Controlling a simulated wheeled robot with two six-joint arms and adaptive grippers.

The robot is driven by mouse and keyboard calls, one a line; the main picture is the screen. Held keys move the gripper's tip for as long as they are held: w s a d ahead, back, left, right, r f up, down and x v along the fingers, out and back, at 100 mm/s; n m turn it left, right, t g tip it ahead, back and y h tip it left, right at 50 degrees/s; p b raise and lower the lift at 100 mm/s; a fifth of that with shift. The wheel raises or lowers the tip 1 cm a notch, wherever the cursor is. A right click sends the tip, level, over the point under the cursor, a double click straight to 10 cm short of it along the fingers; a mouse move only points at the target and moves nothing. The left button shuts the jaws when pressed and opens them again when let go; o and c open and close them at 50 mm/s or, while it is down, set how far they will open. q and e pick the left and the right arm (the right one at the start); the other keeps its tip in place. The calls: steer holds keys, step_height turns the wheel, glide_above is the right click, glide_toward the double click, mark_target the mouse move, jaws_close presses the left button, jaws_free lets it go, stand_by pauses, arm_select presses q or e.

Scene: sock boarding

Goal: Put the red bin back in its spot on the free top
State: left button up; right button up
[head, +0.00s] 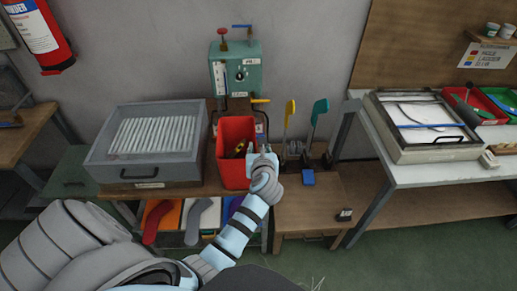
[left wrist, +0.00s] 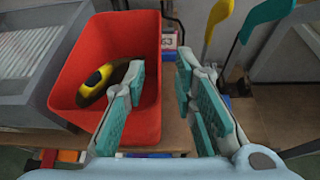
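The red bin (head: 231,176) stands upright on a wooden top, right of a grey tray and in front of a green machine. A yellow and black tool lies inside it (left wrist: 97,80). My left gripper (head: 263,153) is at the bin's right rim. In the left wrist view the fingers (left wrist: 160,75) are apart, with one over the bin's inside and the other beyond its right wall (left wrist: 150,129). I cannot tell whether either finger touches the wall. My right gripper is not in view.
The grey tray (head: 103,160) with white rods is close on the bin's left. Yellow and teal-handled tools (head: 289,112) stand to the right, near a blue block (head: 308,178). The lower wooden top (head: 300,212) has bare room in front. A white table (head: 440,170) is at right.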

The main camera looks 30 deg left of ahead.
arm_select(q)
steer(key=v, duration=0.3)
steer(key=shift+d+r, duration=0.1)
